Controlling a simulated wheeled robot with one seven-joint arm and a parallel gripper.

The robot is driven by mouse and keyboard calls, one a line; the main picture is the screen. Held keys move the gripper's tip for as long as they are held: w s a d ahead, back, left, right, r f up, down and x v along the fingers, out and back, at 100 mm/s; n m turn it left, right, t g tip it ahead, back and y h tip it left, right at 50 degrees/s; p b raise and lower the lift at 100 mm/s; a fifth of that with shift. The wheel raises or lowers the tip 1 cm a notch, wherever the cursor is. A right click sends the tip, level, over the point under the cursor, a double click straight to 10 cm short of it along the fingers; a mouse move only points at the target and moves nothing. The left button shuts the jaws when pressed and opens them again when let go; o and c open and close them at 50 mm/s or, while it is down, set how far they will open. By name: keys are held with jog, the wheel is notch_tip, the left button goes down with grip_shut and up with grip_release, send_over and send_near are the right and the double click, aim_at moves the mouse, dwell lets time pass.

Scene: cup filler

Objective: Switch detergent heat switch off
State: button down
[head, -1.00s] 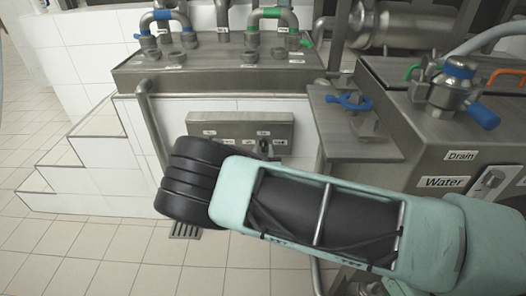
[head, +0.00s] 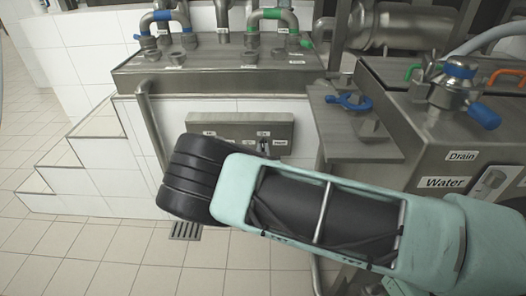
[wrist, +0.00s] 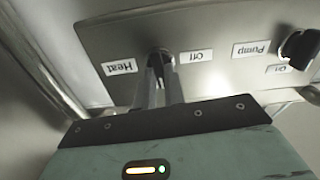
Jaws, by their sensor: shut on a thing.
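The detergent panel is a grey metal plate (head: 222,130) on the white tiled wall in the head view. In the wrist view its face (wrist: 215,25) carries labels "Heat" (wrist: 121,67), "Off" (wrist: 194,57) and "Pump" (wrist: 251,48). The heat switch is a small dark knob (wrist: 158,55) between "Heat" and "Off". My gripper (wrist: 160,80) is shut on this knob, one finger on each side. The fingers hide most of the knob, so I cannot tell which way it points. In the head view my arm covers part of the space below the panel.
The black pump knob (wrist: 299,47) is to the right in the wrist view, near an "On" label. A vertical pipe (head: 151,125) runs left of the panel. A metal shelf (head: 355,140) with a blue-handled valve juts out at right. Tiled floor (head: 90,265) is clear at lower left.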

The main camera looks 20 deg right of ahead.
jog(key=shift+a+f+n+b, duration=0.1)
jog(key=shift+n+b, duration=0.3)
jog(key=shift+n, duration=2.45)
jog(key=shift+a+f+n+b, duration=0.1)
jog(key=shift+n+b, duration=0.25)
jog(key=shift+n, duration=2.55)
jog(key=shift+a+f+n+b, duration=0.1)
jog(key=shift+n+b, duration=0.3)
jog(key=shift+n, duration=2.45)
jog(key=c, duration=1.5)
grip_release()
jog(key=p+v, duration=0.2)
jog(key=v, duration=1.5)
jog(key=shift+s, duration=0.15)
